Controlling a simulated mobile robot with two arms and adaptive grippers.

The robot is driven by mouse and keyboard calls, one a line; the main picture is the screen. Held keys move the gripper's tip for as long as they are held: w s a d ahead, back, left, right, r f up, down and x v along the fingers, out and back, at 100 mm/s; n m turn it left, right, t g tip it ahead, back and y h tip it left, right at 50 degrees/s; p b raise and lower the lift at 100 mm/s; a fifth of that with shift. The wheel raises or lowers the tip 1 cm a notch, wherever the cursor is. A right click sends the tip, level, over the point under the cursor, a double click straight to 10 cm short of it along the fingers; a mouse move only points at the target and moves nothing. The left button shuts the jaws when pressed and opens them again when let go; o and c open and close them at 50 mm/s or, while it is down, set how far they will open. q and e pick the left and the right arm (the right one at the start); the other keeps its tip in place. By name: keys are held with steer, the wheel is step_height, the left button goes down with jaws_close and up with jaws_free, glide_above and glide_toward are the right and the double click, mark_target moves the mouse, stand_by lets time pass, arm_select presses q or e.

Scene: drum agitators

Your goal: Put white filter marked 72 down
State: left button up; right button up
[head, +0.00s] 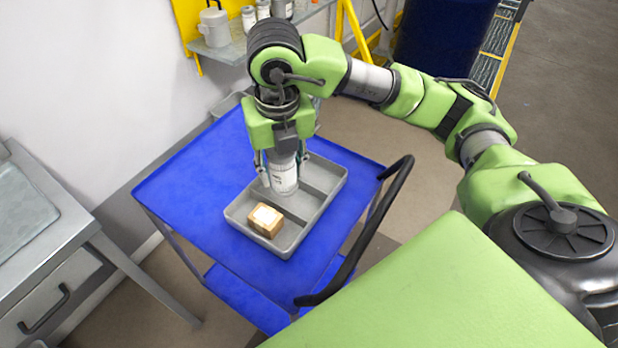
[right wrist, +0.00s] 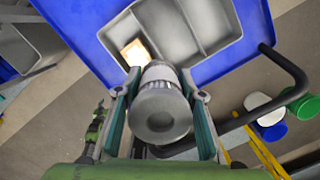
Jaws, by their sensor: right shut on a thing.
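The white filter (head: 285,178) is a white cylinder with dark print, too small to read as 72. My right gripper (head: 279,160) points down and is shut around its upper part. The filter is upright over the grey divided tray (head: 319,212); I cannot tell whether its base touches the tray. In the right wrist view the filter's round grey end (right wrist: 160,113) sits between both fingers, with the tray (right wrist: 205,45) beyond it. My left gripper is not in view.
The tray lies on a blue cart (head: 190,190) with a black handle (head: 350,262). A small brown box (head: 266,221) sits in the tray's near compartment. A grey shelf (head: 232,50) with white containers stands behind. A metal bench (head: 75,235) is at left.

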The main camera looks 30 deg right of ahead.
steer(key=m, duration=0.3)
steer(key=shift+w+d+f, duration=0.1)
steer(key=shift+w+f, duration=0.05)
steer(key=shift+w, duration=0.15)
steer(key=shift+w+d+f+m, duration=0.15)
steer(key=shift+d+m, duration=0.05)
steer(key=shift+m, duration=0.1)
steer(key=w+d+f, duration=0.3)
steer(key=w+d, duration=0.1)
steer(key=d, duration=0.3)
glide_toward(309, 173)
steer(key=shift+a+f+p, duration=0.1)
steer(key=shift+a+p, duration=0.3)
steer(key=shift+a, duration=0.1)
steer(key=shift+w+d+f, duration=0.2)
steer(key=shift+d+f, duration=0.1)
steer(key=shift+f, duration=0.25)
step_height(309, 173, down, 3)
steer(key=shift+w+d+f+p, duration=0.1)
steer(key=shift+d+p, duration=0.05)
steer(key=shift+p, duration=0.55)
steer(key=shift+f, duration=0.15)
